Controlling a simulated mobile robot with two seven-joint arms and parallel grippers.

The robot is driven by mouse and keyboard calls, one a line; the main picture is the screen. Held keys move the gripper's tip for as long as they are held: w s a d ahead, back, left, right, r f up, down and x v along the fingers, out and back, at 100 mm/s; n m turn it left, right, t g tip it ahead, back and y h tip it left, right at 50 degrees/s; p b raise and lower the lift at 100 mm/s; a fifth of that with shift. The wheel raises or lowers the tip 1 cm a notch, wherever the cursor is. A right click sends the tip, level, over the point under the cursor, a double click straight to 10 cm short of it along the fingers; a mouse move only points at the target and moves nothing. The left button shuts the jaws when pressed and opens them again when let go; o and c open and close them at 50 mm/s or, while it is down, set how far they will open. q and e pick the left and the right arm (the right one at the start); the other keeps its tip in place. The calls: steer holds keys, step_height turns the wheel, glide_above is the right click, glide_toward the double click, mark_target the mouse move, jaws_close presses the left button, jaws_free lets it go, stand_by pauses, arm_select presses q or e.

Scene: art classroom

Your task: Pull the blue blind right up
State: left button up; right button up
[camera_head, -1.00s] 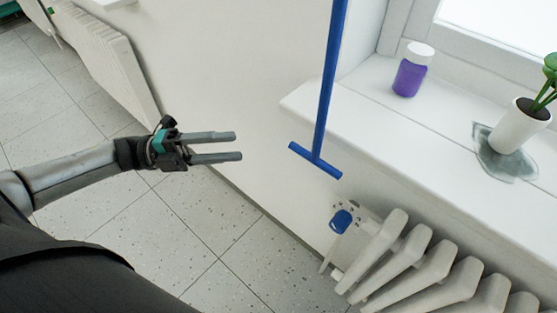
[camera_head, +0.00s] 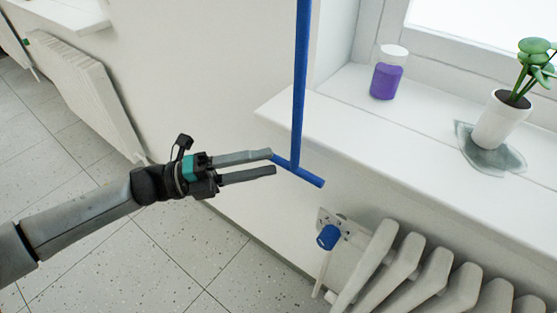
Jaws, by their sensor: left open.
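A blue pull rod (camera_head: 300,90) hangs down in front of the wall at the left end of the window sill. It ends in a blue crossbar (camera_head: 309,177), like an upside-down T. My left gripper (camera_head: 274,163) is open, with its two fingertips at the left end of the crossbar. The upper finger overlaps that end in the picture; I cannot tell whether they touch. The blind itself is out of view above. My right gripper is not in view.
Below the crossbar are a blue radiator knob (camera_head: 328,237) and a white radiator (camera_head: 405,265). The white sill (camera_head: 400,135) holds a purple jar (camera_head: 386,80) and a potted plant (camera_head: 500,118). Another radiator (camera_head: 85,95) stands at the left. The tiled floor is clear.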

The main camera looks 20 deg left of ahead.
mark_target(279, 157)
arm_select(q)
steer(key=shift+x, duration=1.85)
steer(key=shift+c, duration=0.2)
jaws_close()
